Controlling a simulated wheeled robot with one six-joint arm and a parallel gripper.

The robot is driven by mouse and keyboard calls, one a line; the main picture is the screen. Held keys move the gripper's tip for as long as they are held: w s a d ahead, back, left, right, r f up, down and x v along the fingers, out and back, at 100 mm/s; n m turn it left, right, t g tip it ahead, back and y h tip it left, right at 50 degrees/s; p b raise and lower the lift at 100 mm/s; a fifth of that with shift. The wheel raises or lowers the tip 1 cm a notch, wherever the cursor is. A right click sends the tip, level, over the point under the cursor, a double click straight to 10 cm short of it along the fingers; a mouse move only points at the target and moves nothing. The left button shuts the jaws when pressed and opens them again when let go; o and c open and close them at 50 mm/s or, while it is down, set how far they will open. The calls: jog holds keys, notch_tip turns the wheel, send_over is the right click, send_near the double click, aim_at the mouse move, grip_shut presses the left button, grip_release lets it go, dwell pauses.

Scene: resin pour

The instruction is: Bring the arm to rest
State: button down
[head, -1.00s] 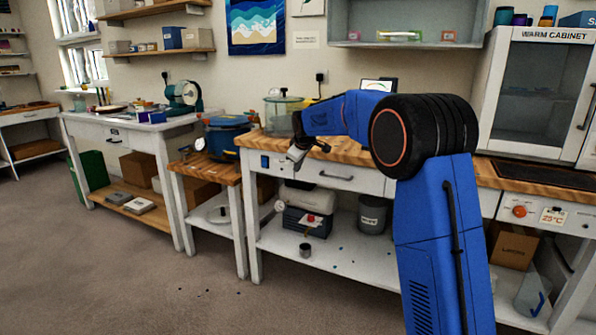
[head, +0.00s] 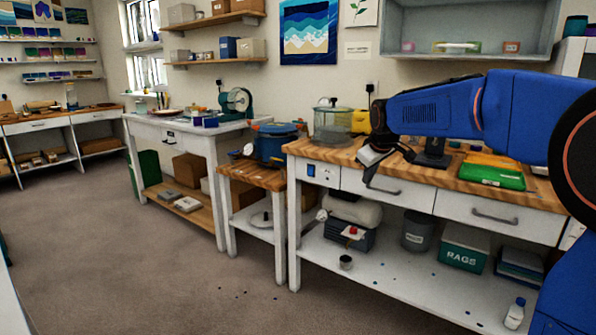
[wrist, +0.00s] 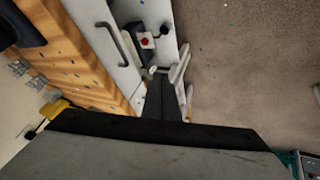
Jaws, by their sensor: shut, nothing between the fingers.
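My gripper (head: 370,178) hangs from the end of my blue arm in the head view, pointing down in front of the wooden bench top (head: 437,175). It is shut and holds nothing. In the wrist view its dark fingers (wrist: 163,90) are together, with the bench's drawer front, lower shelf and floor behind them. My arm is bent, its forearm reaching left across the bench from the right edge of the picture.
A clear lidded pot (head: 334,122) stands on the bench left of my gripper, and a green tray (head: 491,174) lies to the right. A blue pot (head: 275,143) sits on the lower wooden stand. The grey floor (head: 200,285) in front is open.

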jog(key=s+d+f+m+g, duration=0.1)
jog(key=s+d+f+m, duration=0.1)
jog(key=s, duration=1.1)
jog(key=s+d+f+m, duration=0.2)
jog(key=s+d, duration=0.1)
jog(key=s, duration=1)
jog(key=s+f+m, duration=0.1)
jog(key=s+f, duration=0.2)
jog(key=s, duration=0.4)
jog(key=s+f+m, duration=0.1)
jog(key=s+f, duration=0.3)
jog(key=s, duration=0.2)
jog(key=s+d+f+m+g, duration=0.1)
jog(key=s+f, duration=0.2)
jog(key=s, duration=0.4)
jog(key=shift+s+f, duration=0.35)
jog(key=shift+f, duration=0.05)
jog(key=shift+d, duration=0.1)
